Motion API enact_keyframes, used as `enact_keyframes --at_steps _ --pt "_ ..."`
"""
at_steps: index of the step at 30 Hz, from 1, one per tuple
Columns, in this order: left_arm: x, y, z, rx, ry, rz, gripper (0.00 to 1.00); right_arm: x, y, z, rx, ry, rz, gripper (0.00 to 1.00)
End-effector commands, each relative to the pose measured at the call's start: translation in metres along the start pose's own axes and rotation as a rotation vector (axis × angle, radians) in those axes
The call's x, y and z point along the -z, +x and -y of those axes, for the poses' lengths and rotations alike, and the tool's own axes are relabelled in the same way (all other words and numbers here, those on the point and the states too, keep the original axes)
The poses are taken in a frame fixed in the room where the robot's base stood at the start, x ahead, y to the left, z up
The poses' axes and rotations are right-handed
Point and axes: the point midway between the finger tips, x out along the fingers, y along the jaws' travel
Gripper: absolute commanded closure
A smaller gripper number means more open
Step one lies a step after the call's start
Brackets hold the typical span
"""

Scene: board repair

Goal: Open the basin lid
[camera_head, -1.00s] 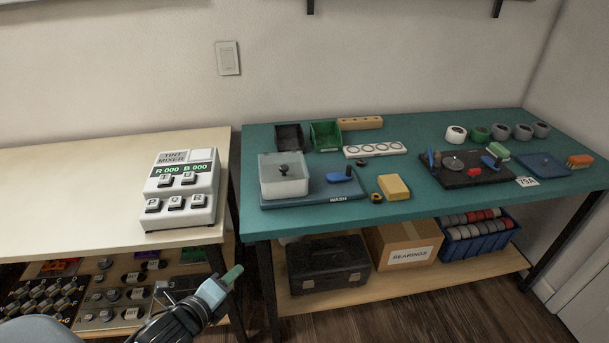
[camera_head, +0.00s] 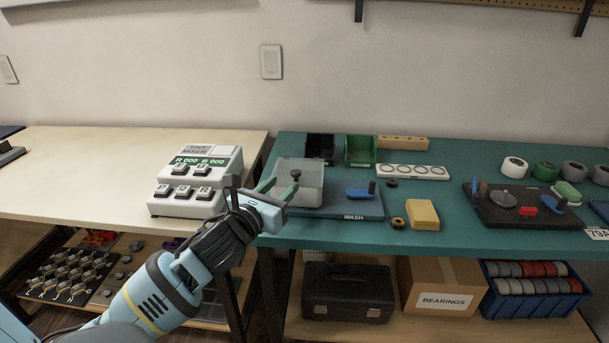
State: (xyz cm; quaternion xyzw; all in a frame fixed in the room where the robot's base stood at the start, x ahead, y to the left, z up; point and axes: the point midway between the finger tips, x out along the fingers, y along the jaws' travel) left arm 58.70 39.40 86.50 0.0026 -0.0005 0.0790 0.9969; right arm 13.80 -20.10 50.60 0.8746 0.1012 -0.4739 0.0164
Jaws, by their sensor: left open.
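My right gripper is not in view.
The tint mixer (camera_head: 196,181) stands on the pale table, close to the left of my gripper. Behind the basin are a black bin (camera_head: 320,147) and a green bin (camera_head: 360,150). A blue-handled tool (camera_head: 360,191) and a yellow block (camera_head: 422,214) lie to the right.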

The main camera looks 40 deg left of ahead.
Motion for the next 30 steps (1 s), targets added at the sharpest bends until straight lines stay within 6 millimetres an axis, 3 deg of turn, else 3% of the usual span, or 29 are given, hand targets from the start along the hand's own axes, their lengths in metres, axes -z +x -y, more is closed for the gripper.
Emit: enact_keyframes --at_steps 7,21,30 --pt "0.0 0.011 0.0 -0.001 -0.004 0.0 0.6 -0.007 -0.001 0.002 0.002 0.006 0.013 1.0" --pt "0.001 0.069 0.001 0.0 -0.005 -0.001 0.6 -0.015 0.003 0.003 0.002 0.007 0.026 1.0" --pt "0.001 0.078 0.001 0.002 -0.004 -0.002 0.6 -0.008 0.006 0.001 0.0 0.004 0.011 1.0"
